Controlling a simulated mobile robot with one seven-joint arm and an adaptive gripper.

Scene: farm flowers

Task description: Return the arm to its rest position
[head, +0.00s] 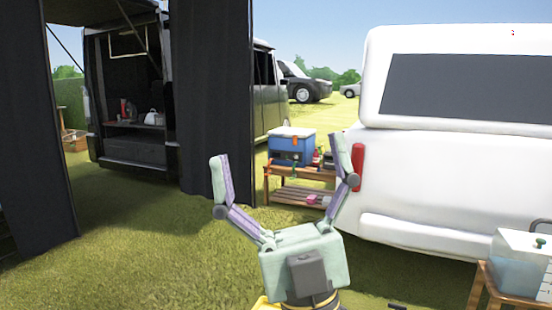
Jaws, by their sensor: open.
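My gripper (284,178) rises from the bottom middle of the head view, with its two fingers spread wide apart. Nothing is held between the fingers. The right finger covers part of the wooden table behind it and stands in front of the edge of the white vehicle in the picture. The rest of my arm is mostly below the picture.
A wooden table (287,173) with a blue cooler (290,147) and small items stands behind my gripper. A white vehicle (440,190) fills the right. A clear container (520,262) sits on a wooden stand at lower right. Dark curtains (210,100) hang left; grass (130,250) is open at lower left.

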